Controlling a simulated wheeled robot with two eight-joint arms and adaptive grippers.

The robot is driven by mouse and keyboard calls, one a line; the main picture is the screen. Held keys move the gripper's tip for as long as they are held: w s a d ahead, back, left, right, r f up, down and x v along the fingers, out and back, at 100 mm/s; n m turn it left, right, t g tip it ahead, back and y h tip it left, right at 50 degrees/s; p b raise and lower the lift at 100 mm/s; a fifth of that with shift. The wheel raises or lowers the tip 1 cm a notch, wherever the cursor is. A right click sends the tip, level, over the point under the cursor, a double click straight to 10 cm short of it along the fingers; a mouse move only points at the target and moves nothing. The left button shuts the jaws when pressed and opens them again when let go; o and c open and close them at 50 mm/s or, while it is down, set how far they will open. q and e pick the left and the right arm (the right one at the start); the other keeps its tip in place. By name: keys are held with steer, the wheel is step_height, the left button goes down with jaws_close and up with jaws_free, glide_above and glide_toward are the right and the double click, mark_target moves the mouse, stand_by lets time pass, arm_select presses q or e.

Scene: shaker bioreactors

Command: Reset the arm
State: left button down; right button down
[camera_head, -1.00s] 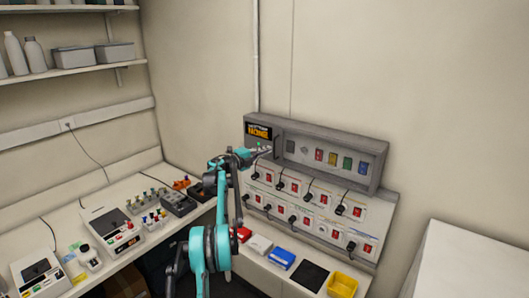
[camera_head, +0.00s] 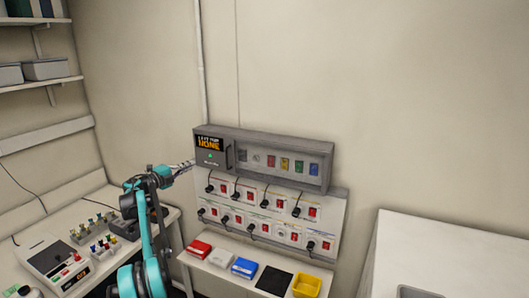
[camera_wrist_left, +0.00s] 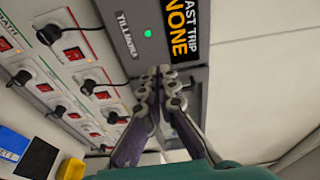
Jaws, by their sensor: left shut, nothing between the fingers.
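My left arm and gripper (camera_head: 183,168) are in the head view, with the fingertips just beside the left edge of the grey control box (camera_head: 262,177). The gripper is shut and empty. In the left wrist view its two fingers (camera_wrist_left: 162,72) lie together in front of the grey box, below its green light (camera_wrist_left: 148,33); I cannot tell whether they touch it. The box has a display (camera_head: 209,143) reading "LAST TRIP NONE" and a dark handle (camera_head: 229,156). My right gripper is out of view.
Below the box is a socket panel (camera_head: 268,208) with black plugs and red switches. Red (camera_head: 199,248), white, blue (camera_head: 244,267), black and yellow (camera_head: 307,285) items lie on the bench under it. Lab devices (camera_head: 59,262) stand at left. A white surface (camera_head: 440,255) is at right.

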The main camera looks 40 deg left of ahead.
arm_select(q)
steer(key=w+d+r+n+t+y+b, duration=0.2)
steer(key=w+d+r+n+y+b, duration=0.35)
steer(key=w+d+r, duration=0.65)
steer(key=s+d+f+n+g+y+b, duration=0.2)
steer(key=d+n, duration=0.2)
steer(key=d, duration=0.5)
steer(key=s+d+f+n+g+y+b, duration=0.1)
steer(key=s+d+f+n+b, duration=0.15)
steer(key=d+n, duration=0.4)
steer(key=s+d+f+g+h+b, duration=0.3)
steer(key=s+d+f, duration=0.7)
steer(key=d+f, duration=0.3)
steer(key=s+d+f+n+g+h+b, duration=0.1)
steer(key=s+d+f+g+h+b, duration=0.2)
steer(key=s+d+f, duration=0.8)
steer(key=s+d+f+g+h+b, duration=0.3)
steer(key=s+d+f, duration=0.8)
steer(key=d+f, duration=0.6)
steer(key=shift+f+n+g+b, duration=0.3)
steer(key=shift+f+n+b, duration=0.1)
steer(key=shift+f, duration=0.35)
